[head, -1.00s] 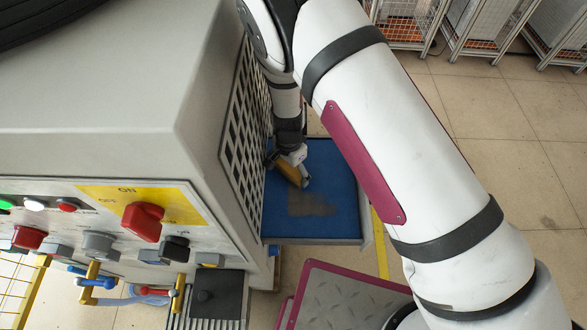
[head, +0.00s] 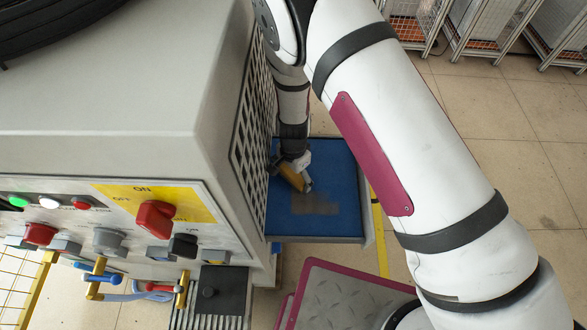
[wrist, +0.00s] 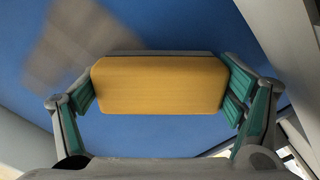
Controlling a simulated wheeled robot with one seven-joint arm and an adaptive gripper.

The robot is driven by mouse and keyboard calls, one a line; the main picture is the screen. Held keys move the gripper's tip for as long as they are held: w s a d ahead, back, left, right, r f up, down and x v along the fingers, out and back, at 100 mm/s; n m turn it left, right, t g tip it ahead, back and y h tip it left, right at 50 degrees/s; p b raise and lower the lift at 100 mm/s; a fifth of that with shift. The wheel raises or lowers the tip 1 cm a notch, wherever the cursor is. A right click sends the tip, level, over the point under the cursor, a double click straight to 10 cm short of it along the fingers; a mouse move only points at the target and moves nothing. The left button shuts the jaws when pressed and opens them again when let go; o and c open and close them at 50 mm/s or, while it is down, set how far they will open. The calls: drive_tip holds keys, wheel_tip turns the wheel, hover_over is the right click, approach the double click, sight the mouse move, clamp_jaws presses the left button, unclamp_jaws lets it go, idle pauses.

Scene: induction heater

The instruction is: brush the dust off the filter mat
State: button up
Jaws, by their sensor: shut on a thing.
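The filter mat (head: 334,167) is a blue sheet lying in a grey tray beside the machine in the head view. It also fills the upper part of the wrist view (wrist: 170,25). A grey-brown dust patch (head: 316,205) lies on its near half and shows at the upper left in the wrist view (wrist: 80,42). My gripper (head: 296,170) is over the mat, shut on a brush with a yellow-orange block (head: 293,179). The block spans between the green-padded fingers in the wrist view (wrist: 158,85). The bristles are hidden, so contact with the mat cannot be told.
The heater cabinet (head: 150,110) stands close on the left, with its perforated grille (head: 252,125) right beside my gripper. Its front panel carries a red switch (head: 154,220) and several knobs. Wire cages (head: 470,25) stand at the back right. Floor is open at the right.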

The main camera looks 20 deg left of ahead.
sight(322, 181)
drive_tip(key=shift+w+d, duration=0.2)
drive_tip(key=shift+d, duration=0.45)
drive_tip(key=shift+w+d, duration=0.2)
drive_tip(key=shift+d, duration=0.5)
drive_tip(key=shift+w+d, duration=0.2)
drive_tip(key=shift+d, duration=0.45)
drive_tip(key=shift+w+d, duration=0.3)
drive_tip(key=shift+d, duration=0.75)
drive_tip(key=shift+w+d, duration=0.25)
drive_tip(key=shift+d, duration=0.8)
